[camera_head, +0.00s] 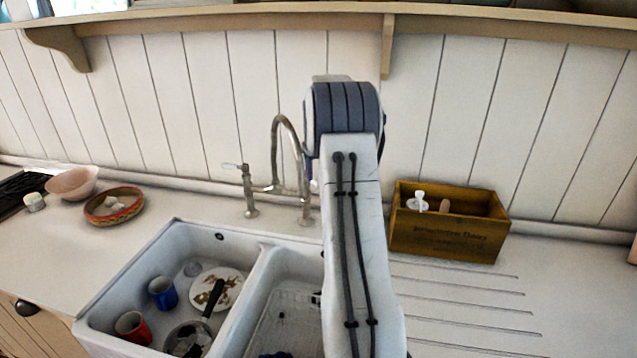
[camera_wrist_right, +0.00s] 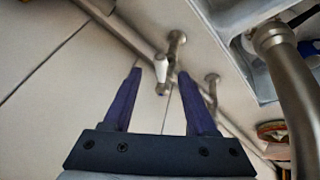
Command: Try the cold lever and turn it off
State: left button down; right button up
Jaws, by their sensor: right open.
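The bridge tap (camera_head: 287,165) stands behind the white double sink (camera_head: 255,270), with a tall curved spout. Its left white-handled lever (camera_head: 232,166) points left in the head view. The right side of the tap is mostly hidden behind my right arm. In the right wrist view, a white lever (camera_wrist_right: 161,68) on a metal stem sits between the fingertips of my right gripper (camera_wrist_right: 159,76). The gripper is open, with visible space on both sides of the lever; I cannot tell whether a finger touches it. No running water shows. My left gripper is out of view.
A wooden box (camera_head: 447,228) with a white pump top stands right of the tap. A pink bowl (camera_head: 73,183) and a patterned bowl (camera_head: 114,206) are left. Mugs, a plate (camera_head: 217,288) and a pan lie in the left basin. The grooved drainer (camera_head: 470,300) is clear.

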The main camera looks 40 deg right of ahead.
jog(key=b+v, duration=0.1)
jog(key=v, duration=0.4)
jog(key=shift+s+r, duration=0.1)
jog(key=shift+r, duration=0.05)
jog(key=shift+c, duration=0.2)
jog(key=w+d+f+y+p, duration=0.1)
jog(key=f+p, duration=0.1)
jog(key=f, duration=0.1)
jog(key=w+d+f+p, duration=0.1)
jog(key=w+f+p, duration=0.1)
jog(key=f, duration=0.1)
jog(key=w+d+f+n+y+p, duration=0.1)
jog(key=f+p, duration=0.1)
jog(key=f, duration=0.1)
jog(key=shift+w+d+f+t+y+p, duration=0.3)
jog(key=shift+d+t+p, duration=0.05)
jog(key=shift+t+p, duration=0.05)
jog(key=shift+c, duration=0.3)
